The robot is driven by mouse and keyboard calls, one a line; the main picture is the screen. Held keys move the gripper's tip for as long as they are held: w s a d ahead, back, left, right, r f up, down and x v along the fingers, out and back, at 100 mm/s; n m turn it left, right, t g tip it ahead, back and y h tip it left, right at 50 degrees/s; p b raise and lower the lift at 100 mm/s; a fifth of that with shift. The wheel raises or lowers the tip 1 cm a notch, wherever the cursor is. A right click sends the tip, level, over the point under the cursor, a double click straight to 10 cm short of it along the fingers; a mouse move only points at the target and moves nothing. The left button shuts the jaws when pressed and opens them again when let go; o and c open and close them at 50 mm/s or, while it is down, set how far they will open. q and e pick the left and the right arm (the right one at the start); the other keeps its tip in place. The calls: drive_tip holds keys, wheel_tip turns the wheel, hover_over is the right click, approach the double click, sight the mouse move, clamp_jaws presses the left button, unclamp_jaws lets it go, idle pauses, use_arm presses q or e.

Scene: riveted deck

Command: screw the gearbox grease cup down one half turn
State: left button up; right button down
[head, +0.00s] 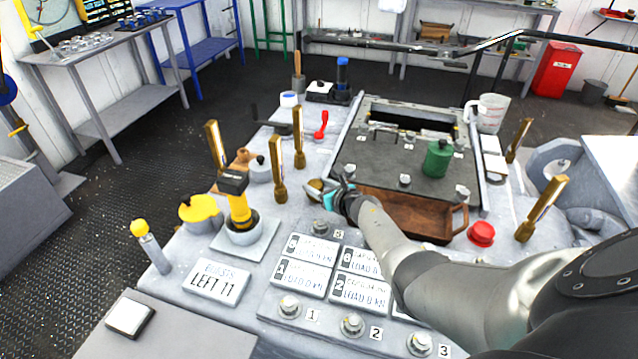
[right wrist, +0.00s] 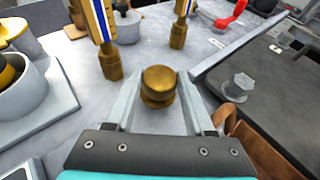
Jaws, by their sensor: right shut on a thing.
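The brass grease cup (head: 314,186) stands on the grey deck just left of the brown tray. In the right wrist view the round brass cup (right wrist: 158,84) sits between the two fingers. My right gripper (head: 323,192) is shut on the cup, with one finger on each side of it. The fingers hide part of the cup in the head view, and its lower joint with the deck is partly hidden. My left gripper is not in view.
Brass gauge posts (head: 278,170) stand behind and left of the cup. A brown wooden tray (head: 400,232) lies close on its right, below the dark plate (head: 385,160) with bolts and a green canister (head: 437,158). A yellow-handled tool (head: 238,205) stands at left, with label plates (head: 312,250) in front.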

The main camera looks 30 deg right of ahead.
drive_tip(key=m+h, duration=0.1)
drive_tip(key=m+h+p, duration=0.1)
drive_tip(key=h, duration=0.1)
drive_tip(key=shift+w+a+r+m, duration=0.1)
drive_tip(key=shift+a+r+m, duration=0.05)
drive_tip(key=shift+a+m, duration=0.15)
drive_tip(key=shift+w+a+m+g+h, duration=0.1)
drive_tip(key=shift+m+g+h, duration=0.3)
drive_tip(key=shift+m+h, duration=0.5)
drive_tip(key=m+g+h+b, duration=0.1)
drive_tip(key=m+h, duration=0.1)
drive_tip(key=shift+w+a+h, duration=0.1)
drive_tip(key=shift+h, duration=0.2)
drive_tip(key=shift+m+g+h+b, duration=0.7)
drive_tip(key=shift+m+g+h, duration=0.1)
drive_tip(key=shift+m, duration=0.2)
drive_tip(key=shift+w+m+g+h+b, duration=0.1)
drive_tip(key=shift+m+g+h+b, duration=0.3)
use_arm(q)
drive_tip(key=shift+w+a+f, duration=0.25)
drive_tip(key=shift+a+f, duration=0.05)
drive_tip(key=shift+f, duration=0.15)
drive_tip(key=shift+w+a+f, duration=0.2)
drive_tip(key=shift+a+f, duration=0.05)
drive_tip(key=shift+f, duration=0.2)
use_arm(e)
drive_tip(key=c, duration=0.5)
unclamp_jaws()
